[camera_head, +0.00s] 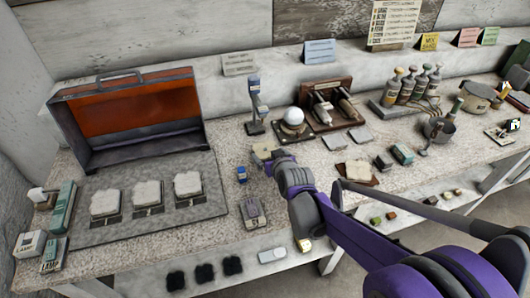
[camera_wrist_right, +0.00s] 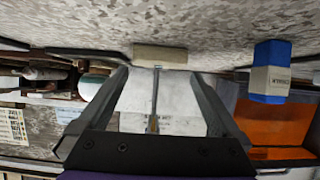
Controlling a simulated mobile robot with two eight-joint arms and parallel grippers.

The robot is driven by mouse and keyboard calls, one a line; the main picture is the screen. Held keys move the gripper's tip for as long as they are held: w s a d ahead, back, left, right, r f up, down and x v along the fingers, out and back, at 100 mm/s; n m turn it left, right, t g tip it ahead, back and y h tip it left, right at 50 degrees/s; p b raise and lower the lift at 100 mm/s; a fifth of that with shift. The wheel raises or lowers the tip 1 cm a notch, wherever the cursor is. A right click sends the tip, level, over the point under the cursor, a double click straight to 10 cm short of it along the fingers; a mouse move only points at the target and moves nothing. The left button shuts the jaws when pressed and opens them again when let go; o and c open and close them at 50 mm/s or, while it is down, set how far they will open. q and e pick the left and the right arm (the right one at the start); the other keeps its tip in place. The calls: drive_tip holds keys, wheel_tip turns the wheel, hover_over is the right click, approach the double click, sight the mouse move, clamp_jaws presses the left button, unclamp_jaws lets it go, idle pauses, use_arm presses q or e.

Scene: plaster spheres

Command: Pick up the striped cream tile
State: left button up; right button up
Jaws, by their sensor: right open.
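A cream tile (camera_head: 263,150) lies on the speckled counter, just beyond my right gripper (camera_head: 269,162) in the head view. In the right wrist view the cream tile (camera_wrist_right: 160,55) shows as a pale block on the counter, in line with the gap between my fingers. The right gripper (camera_wrist_right: 160,78) is open, its fingers spread on either side of that gap with nothing between them. A gap to the tile seems to remain, but its depth is hard to judge. I cannot make out stripes on it. My left gripper is not in view.
A blue-and-white block (camera_head: 241,174) stands close left of the gripper; it also shows in the wrist view (camera_wrist_right: 271,72). A white sphere on a stand (camera_head: 293,117) is behind. A grey device (camera_head: 252,212) is in front. Another pale slab (camera_head: 358,170) lies on the right.

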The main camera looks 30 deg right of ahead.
sight(265, 150)
drive_tip(key=x, duration=0.4)
drive_tip(key=shift+w+d+f, duration=0.15)
drive_tip(key=shift+w, duration=0.05)
drive_tip(key=shift+s, duration=0.1)
drive_tip(key=c, duration=1.5)
